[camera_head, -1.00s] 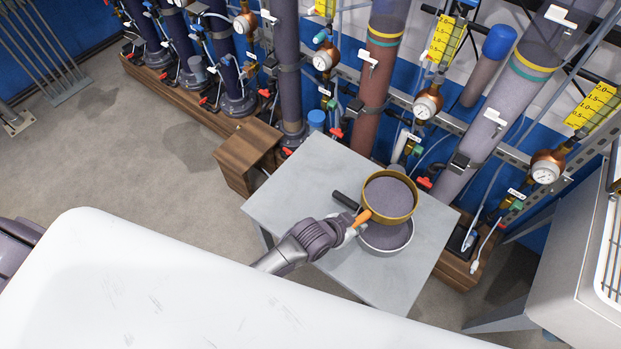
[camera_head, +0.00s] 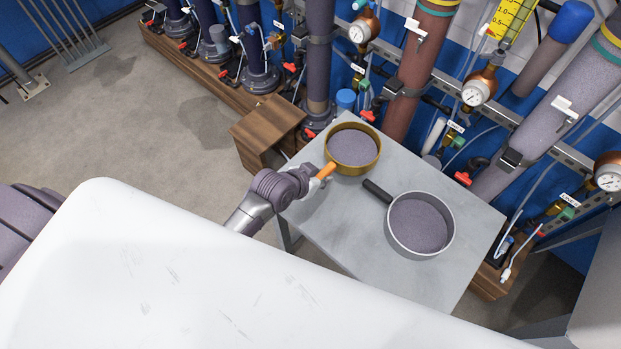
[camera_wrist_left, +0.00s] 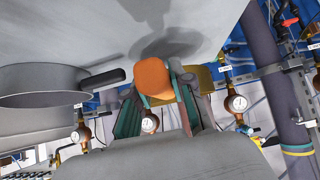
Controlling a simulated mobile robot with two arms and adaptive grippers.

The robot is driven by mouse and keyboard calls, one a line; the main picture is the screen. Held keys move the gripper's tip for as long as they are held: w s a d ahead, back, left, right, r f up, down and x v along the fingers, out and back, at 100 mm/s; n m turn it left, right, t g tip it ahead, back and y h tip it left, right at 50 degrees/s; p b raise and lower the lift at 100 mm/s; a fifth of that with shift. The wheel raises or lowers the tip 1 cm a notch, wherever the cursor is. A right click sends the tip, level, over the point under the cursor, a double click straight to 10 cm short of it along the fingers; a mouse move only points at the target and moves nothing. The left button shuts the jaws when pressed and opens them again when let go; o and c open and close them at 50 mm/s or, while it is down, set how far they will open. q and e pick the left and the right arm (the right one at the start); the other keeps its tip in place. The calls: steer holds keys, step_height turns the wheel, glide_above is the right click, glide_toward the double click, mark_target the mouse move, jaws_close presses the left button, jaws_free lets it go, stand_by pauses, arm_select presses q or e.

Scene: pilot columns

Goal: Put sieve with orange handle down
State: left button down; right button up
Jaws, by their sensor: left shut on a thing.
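The sieve (camera_head: 354,148) has a brassy round rim, grey contents or mesh and an orange handle (camera_head: 326,171). My left gripper (camera_head: 318,177) is shut on the orange handle. The sieve is over the far left part of the grey table (camera_head: 345,225), left of the pan. In the left wrist view the orange handle (camera_wrist_left: 155,78) sits between the fingers (camera_wrist_left: 160,98), and the brassy rim shows partly behind them. A dark shadow on the table there lies apart from the sieve, which looks held a little above the top. My right gripper is not in view.
A metal pan (camera_head: 420,223) with a black handle and grey contents stands on the table's right part. A wooden box (camera_head: 268,132) stands beyond the left edge. Columns, gauges (camera_head: 476,93) and valves line the back. The table's front is clear.

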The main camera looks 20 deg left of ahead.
arm_select(q)
steer(key=a, duration=0.1)
steer(key=a+f, duration=0.2)
steer(key=shift+w+a, duration=0.25)
steer(key=shift+w, duration=0.05)
steer(key=shift+f, duration=2.1)
steer(key=c, duration=1)
jaws_free()
steer(key=shift+f, duration=0.15)
steer(key=shift+s+a+r, duration=0.1)
steer(key=shift+r, duration=0.1)
steer(key=v, duration=1.1)
steer(key=shift+s+a+r+p, duration=0.1)
steer(key=shift+s+r+p, duration=0.2)
steer(key=shift+p, duration=0.1)
